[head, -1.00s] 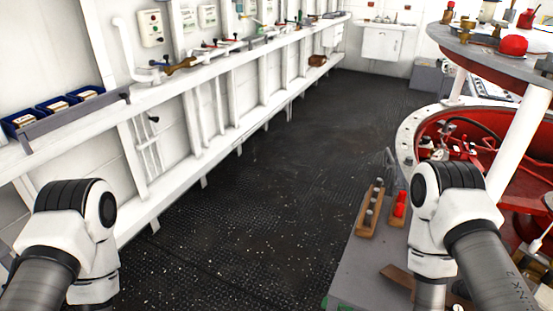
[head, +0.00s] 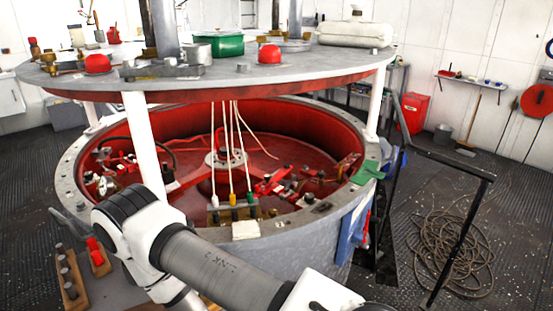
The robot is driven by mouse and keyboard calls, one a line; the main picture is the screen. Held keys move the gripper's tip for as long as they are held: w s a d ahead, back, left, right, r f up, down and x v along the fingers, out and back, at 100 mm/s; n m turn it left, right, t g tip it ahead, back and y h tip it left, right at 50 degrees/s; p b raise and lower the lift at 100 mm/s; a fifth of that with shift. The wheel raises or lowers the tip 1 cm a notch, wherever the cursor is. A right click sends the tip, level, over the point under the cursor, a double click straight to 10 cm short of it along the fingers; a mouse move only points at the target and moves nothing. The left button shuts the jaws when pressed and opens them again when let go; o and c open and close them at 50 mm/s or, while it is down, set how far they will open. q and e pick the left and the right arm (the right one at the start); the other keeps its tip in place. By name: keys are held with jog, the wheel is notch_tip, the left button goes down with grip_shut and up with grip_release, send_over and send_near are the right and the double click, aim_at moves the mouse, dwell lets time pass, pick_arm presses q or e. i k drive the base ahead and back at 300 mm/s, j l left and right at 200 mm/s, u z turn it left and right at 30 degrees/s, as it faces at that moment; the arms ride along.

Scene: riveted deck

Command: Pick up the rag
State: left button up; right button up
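I cannot tell for sure which thing is the rag. A blue cloth-like piece (head: 351,232) hangs on the outside of the big round drum, at its right side. A green flat piece (head: 366,173) lies on the drum's rim above it. A small cream square (head: 245,230) lies on the front rim. My arm crosses the lower left of the head view, in front of the drum. Neither of my grippers is in view.
The drum (head: 306,227) has a red inside with cords and fittings. A round grey table top (head: 225,75) stands over it on white posts. A black railing (head: 450,160) stands at right, beside a coiled rope (head: 420,245) on the dark floor. A red box (head: 413,113) is behind.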

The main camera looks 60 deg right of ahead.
aim_at(248, 229)
jog(key=l+z, duration=0.15)
jog(key=z, duration=1.55)
jog(key=i+j, duration=0.05)
